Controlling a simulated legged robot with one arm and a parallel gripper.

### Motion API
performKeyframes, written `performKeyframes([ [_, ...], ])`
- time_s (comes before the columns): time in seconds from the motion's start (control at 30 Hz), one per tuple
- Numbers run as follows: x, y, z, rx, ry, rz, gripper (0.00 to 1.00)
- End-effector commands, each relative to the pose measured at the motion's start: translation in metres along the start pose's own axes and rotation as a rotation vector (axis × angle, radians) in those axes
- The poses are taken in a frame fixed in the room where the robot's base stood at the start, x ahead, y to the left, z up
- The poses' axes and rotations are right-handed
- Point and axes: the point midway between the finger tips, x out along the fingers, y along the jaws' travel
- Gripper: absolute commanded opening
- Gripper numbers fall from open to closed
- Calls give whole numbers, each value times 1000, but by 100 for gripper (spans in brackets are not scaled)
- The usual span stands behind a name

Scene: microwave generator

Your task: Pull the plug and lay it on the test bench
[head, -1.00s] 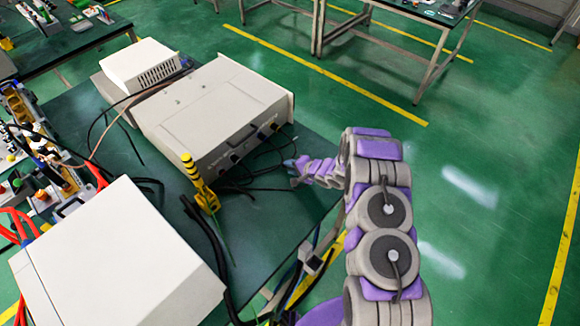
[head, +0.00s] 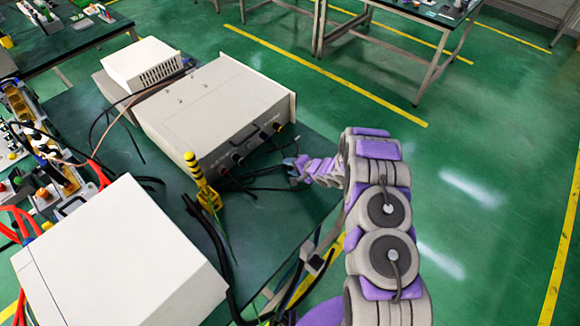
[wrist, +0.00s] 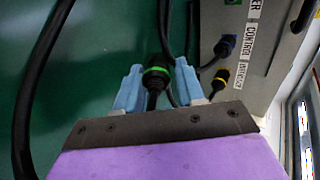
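The black plug with a green ring (wrist: 155,76) sits between the two blue fingers of my gripper (wrist: 158,85) in the wrist view. It fills the gap, and the fingers appear to press on its sides. The plug is apart from the front panel (wrist: 262,55) of the device. The test bench (head: 290,205) is the dark green top under the devices; the gap between plug and bench cannot be judged. In the head view my gripper (head: 291,168) is small and low near the bench top.
The white device (head: 215,105) stands behind my gripper, with blue (wrist: 225,45) and yellow (wrist: 220,78) connectors still in its panel. A large white box (head: 120,255) stands front left. Bare bench shows at right.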

Motion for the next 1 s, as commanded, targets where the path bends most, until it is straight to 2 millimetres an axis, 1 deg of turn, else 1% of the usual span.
performKeyframes([
  [0.03,-1,9,-1,8,3,15,58],
  [0.33,-3,10,-2,11,4,17,58],
  [0.47,-11,9,-3,10,5,16,58],
  [0.57,-26,8,-3,11,6,14,58],
  [0.63,-40,7,-1,12,4,12,58],
  [0.73,-63,3,-1,7,5,7,58],
  [1.0,-121,0,2,2,5,8,58],
])
